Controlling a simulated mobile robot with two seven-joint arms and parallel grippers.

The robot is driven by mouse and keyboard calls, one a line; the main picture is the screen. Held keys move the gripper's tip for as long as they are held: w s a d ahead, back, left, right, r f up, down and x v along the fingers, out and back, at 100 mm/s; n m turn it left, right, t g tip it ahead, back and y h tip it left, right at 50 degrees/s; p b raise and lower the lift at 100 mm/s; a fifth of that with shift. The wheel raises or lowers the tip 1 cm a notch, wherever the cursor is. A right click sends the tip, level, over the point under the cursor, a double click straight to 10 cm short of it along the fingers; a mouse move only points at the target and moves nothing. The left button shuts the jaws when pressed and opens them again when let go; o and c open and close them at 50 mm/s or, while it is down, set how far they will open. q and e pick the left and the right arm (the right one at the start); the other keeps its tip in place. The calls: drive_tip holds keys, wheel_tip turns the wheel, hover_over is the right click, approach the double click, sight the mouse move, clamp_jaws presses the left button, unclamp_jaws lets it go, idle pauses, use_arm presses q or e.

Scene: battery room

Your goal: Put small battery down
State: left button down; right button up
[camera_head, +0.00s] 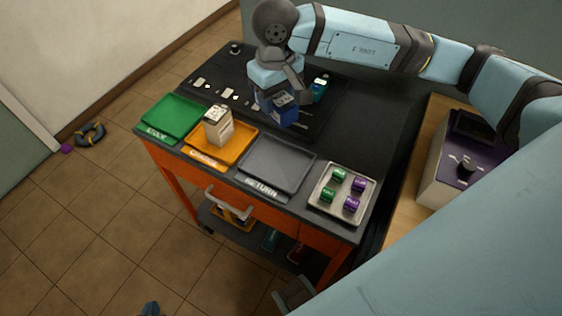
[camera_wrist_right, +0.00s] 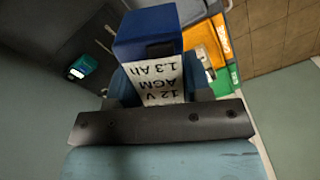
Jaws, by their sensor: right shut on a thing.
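My right gripper (camera_head: 272,92) is shut on a small blue battery (camera_head: 284,110) and holds it over the dark mat on the cart, behind the orange and grey trays. In the right wrist view the battery (camera_wrist_right: 148,36) is blue with a white label reading 12 V AGM 1.3 Ah; the gripper (camera_wrist_right: 160,95) grips its sides. I cannot tell whether its underside touches the mat. Of my left gripper, only what looks like a dark blue tip (camera_head: 150,308) shows at the bottom edge.
The cart has a green tray (camera_head: 160,128), an orange CHARGE tray (camera_head: 237,149) bearing a pale battery (camera_head: 218,130), a grey RETURN tray (camera_head: 278,165) that is empty, and a tray of green and purple blocks (camera_head: 326,211). A green-and-blue battery (camera_head: 320,88) stands beside my gripper.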

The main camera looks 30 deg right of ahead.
drive_tip(key=shift+s, duration=0.1)
wheel_tip(320, 180, down, 14)
drive_tip(key=shift+f+p, duration=0.1)
drive_tip(key=shift+p, duration=0.9)
drive_tip(key=shift+f, duration=0.45)
wheel_tip(320, 180, down, 3)
drive_tip(key=shift+f, duration=0.45)
drive_tip(key=shift+f, duration=0.15)
drive_tip(key=o, duration=1.3)
